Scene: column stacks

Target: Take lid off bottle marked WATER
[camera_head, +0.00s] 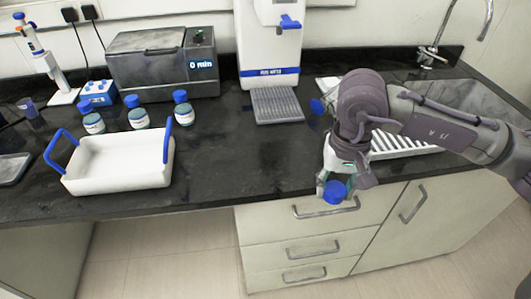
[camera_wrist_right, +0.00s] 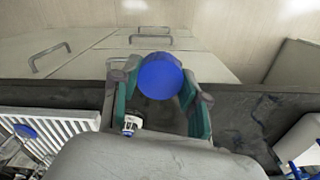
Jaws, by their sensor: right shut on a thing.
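My right gripper (camera_head: 338,186) is shut on a round blue lid (camera_head: 334,192) near the front edge of the bench. In the right wrist view the lid (camera_wrist_right: 160,76) sits between the two fingers, its round face in sight. I cannot see a bottle body attached to it. A small white and blue item (camera_wrist_right: 131,124), perhaps a bottle, shows beside the left finger in that view. Three blue-capped bottles (camera_head: 93,119), (camera_head: 138,116), (camera_head: 184,111) stand upright behind the white tray at the left. Their labels are too small to read. My left gripper is not in view.
The white tray (camera_head: 120,180) with blue handles stands at the left front. A water dispenser (camera_head: 268,45) and a grey heater box (camera_head: 150,65) stand at the back. A white drainer (camera_head: 400,143) and sink lie at the right. The middle bench (camera_head: 235,160) is clear.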

